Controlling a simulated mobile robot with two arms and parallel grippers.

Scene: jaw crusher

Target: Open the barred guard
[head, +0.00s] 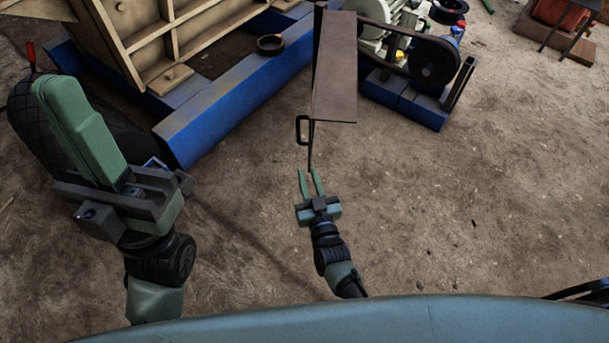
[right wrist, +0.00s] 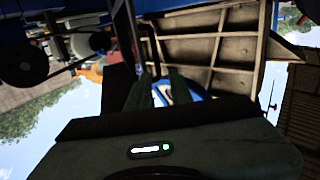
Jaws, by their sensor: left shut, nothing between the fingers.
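A brown, flat-topped panel (head: 336,70), seen from above, stands next to the crusher and appears to be the guard; its bars cannot be made out. A black loop handle (head: 301,130) sticks out from its left side. The handle also shows in the right wrist view (right wrist: 153,52), just beyond the fingertips. My right gripper (head: 311,174) is open at the guard's near end, its green fingers apart with nothing clearly held. Whether the fingertips touch the guard cannot be told. My left gripper (head: 62,85) is shut and empty at the left, away from the guard.
The crusher's blue base beam (head: 235,97) and ribbed tan body (head: 170,35) stand left of the guard. The dirt floor (head: 440,210) in front is clear.

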